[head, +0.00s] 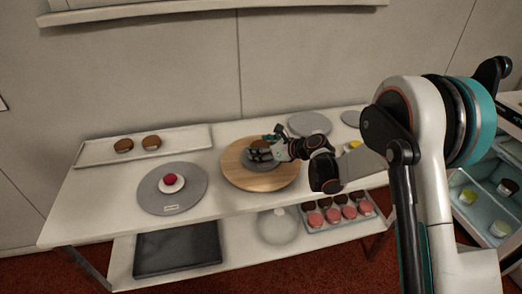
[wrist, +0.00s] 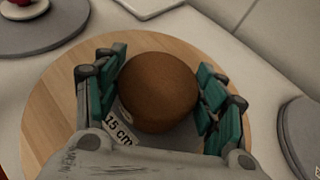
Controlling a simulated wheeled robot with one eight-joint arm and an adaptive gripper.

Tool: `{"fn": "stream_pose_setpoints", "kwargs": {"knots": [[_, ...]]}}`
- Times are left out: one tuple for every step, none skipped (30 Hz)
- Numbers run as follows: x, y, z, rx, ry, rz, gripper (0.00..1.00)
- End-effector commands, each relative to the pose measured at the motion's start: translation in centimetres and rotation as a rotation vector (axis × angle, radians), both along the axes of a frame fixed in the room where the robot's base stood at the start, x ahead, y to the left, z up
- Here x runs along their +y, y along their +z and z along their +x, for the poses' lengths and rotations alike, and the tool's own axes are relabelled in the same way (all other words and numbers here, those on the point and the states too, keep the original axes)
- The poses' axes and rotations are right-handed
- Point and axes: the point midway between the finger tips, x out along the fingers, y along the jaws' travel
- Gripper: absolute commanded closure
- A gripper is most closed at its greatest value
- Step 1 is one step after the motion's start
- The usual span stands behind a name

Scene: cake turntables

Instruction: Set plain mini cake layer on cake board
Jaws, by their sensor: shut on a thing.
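The plain brown mini cake layer (wrist: 159,92) sits between the teal fingers of my gripper (wrist: 163,78), which is shut on it from both sides. The grey round cake board (wrist: 185,137), with a "15 cm" label, shows beneath it in the wrist view. The board rests on a round wooden turntable (wrist: 48,112), which in the head view (head: 234,170) is at mid-table. There my gripper (head: 262,153) is over the board, mostly hiding the cake. I cannot tell whether the cake touches the board.
A grey turntable (head: 190,195) to the left holds a white cake with a red top (head: 171,182). A white tray (head: 180,142) at the back left holds two brown cakes (head: 137,143). Another grey disc (head: 310,123) lies behind right. The lower shelf holds a cupcake tray (head: 340,223).

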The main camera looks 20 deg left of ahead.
Motion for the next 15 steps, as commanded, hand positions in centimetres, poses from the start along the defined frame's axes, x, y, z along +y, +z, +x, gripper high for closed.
{"fn": "stream_pose_setpoints", "kwargs": {"knots": [[0.0,-0.21,0.0,0.0,0.0,0.0,0.59],[-0.01,-0.18,-0.01,0.0,0.0,0.0,0.59],[-0.01,-0.12,-0.01,0.0,0.0,0.0,0.59],[-0.01,-0.09,-0.01,0.0,0.0,0.0,0.59],[0.0,-0.09,-0.01,0.0,0.0,0.0,0.59],[0.0,-0.09,-0.02,0.0,0.0,0.0,0.59],[-0.01,-0.09,-0.01,0.0,0.0,0.0,0.59],[0.0,-0.15,-0.01,0.0,0.0,0.0,0.59],[-0.01,-0.27,-0.01,0.0,0.0,0.0,0.59],[0.0,-0.38,-0.01,0.0,0.0,0.0,0.59],[0.0,-0.49,-0.01,0.0,0.0,0.0,0.59],[0.0,-0.47,-0.01,0.0,0.0,0.0,0.31],[0.0,-0.43,-0.01,0.0,0.0,0.0,0.24],[0.0,-0.41,-0.01,0.0,0.0,0.0,0.17],[0.0,-0.4,-0.01,0.0,0.0,0.0,0.15]]}}
